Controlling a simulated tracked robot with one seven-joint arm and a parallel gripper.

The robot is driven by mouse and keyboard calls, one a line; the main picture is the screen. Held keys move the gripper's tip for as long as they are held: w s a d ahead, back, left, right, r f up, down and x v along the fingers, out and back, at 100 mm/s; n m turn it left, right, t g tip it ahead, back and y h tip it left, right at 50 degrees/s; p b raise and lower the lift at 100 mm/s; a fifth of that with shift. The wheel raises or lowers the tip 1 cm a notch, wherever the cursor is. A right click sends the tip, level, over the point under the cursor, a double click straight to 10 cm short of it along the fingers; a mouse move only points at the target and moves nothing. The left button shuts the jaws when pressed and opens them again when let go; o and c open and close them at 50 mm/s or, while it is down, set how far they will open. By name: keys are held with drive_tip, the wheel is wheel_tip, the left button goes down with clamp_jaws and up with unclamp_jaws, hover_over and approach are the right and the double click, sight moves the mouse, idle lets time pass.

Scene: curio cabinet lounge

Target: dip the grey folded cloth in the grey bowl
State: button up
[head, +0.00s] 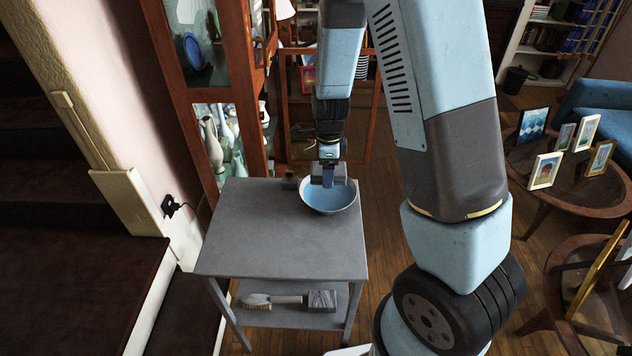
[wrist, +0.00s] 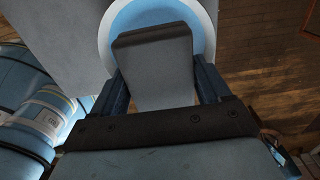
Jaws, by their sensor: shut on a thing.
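The grey folded cloth (wrist: 158,72) is between the two fingers of my gripper (wrist: 162,88) in the wrist view. My gripper is shut on it. In the head view my gripper (head: 328,178) points down over the back part of the grey bowl (head: 343,198), and a little of the cloth (head: 343,172) shows beside the fingers. The bowl has a pale rim and a blue inside, and stands upright near the table's back right corner. It also shows behind the cloth in the wrist view (wrist: 150,14). I cannot tell whether the cloth touches the bowl's inside.
The grey table (head: 270,232) is otherwise mostly clear. A small dark object (head: 290,182) stands left of the bowl. A brush (head: 262,300) and a grey block (head: 322,299) lie on the lower shelf. A glass cabinet (head: 205,90) stands behind; picture frames (head: 545,170) stand on a round table right.

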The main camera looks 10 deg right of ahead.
drive_tip(key=shift+r, duration=2)
